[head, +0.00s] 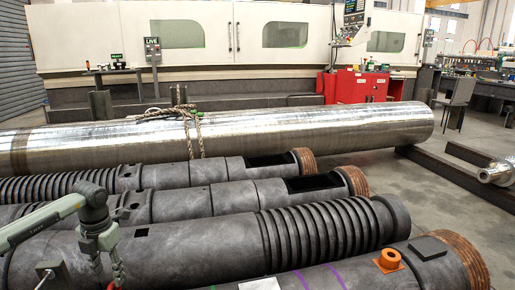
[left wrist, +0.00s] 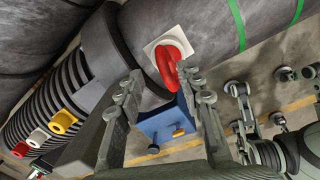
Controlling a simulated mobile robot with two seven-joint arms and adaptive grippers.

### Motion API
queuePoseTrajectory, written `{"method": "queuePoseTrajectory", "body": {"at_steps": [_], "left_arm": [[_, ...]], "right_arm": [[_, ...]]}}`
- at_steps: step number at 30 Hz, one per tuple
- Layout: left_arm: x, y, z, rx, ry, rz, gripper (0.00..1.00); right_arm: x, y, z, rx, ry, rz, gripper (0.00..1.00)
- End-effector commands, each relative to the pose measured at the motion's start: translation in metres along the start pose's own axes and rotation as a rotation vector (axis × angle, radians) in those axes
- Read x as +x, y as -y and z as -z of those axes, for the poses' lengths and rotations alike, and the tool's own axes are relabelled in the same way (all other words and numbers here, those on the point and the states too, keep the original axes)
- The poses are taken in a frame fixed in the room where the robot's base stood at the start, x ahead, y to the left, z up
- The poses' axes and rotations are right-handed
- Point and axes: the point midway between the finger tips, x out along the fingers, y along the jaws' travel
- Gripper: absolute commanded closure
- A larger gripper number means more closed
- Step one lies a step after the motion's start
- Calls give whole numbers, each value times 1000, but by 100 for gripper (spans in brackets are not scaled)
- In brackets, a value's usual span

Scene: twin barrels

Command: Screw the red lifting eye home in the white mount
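The red lifting eye (left wrist: 168,66) stands in the square white mount (left wrist: 155,45) on a dark barrel in the left wrist view. How far its thread is in cannot be seen. My left gripper (left wrist: 163,78) is open, with its fingertips apart on either side of the eye's near end. The right-hand fingertip looks close to the eye; contact is unclear.
Yellow (left wrist: 62,121), white (left wrist: 38,134) and red (left wrist: 20,149) fittings lie at the left. An orange fitting (head: 389,261) sits on the front barrel (head: 330,272). Bare floor (head: 445,205) lies at the right.

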Motion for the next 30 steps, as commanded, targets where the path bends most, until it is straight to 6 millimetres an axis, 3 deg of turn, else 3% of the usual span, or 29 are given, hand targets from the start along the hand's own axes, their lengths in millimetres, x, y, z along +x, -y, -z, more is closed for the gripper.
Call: {"method": "queuePoseTrajectory", "body": {"at_steps": [21,30], "left_arm": [[45,3,0,0,-1,0,63],[45,3,0,0,0,0,66]], "right_arm": [[22,5,-12,0,0,0,64],[22,5,-12,0,0,0,64]]}}
